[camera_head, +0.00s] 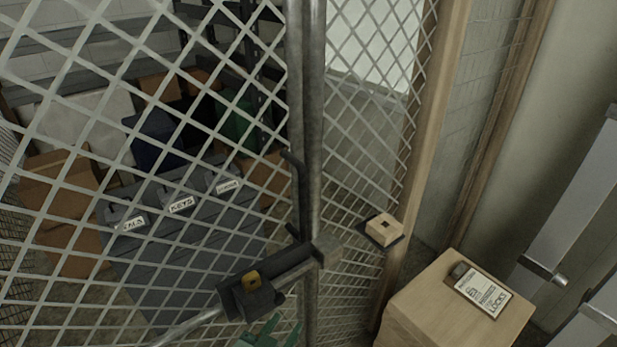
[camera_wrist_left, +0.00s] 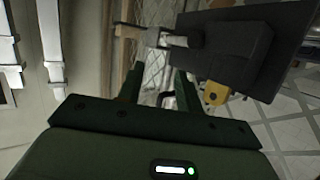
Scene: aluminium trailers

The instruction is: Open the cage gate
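The cage gate (camera_head: 140,70) is a pale diamond-mesh panel on the left in the head view, beside a grey metal post (camera_head: 308,110). A dark latch (camera_head: 285,265) with a bar runs across to the post, and the gate looks closed. A yellow piece (camera_head: 252,280) sits on its dark housing; it also shows in the left wrist view (camera_wrist_left: 215,93). My green left gripper (camera_head: 270,333) is low, just below the latch and partly cut off. In the left wrist view, its fingers (camera_wrist_left: 158,90) are apart, with a gap between. My right gripper is not in view.
Dark bins with labels, one reading KEYS (camera_head: 180,205), and cardboard boxes (camera_head: 60,185) stand behind the mesh. A wooden block (camera_head: 384,229) sits on a dark plate near the wooden frame.

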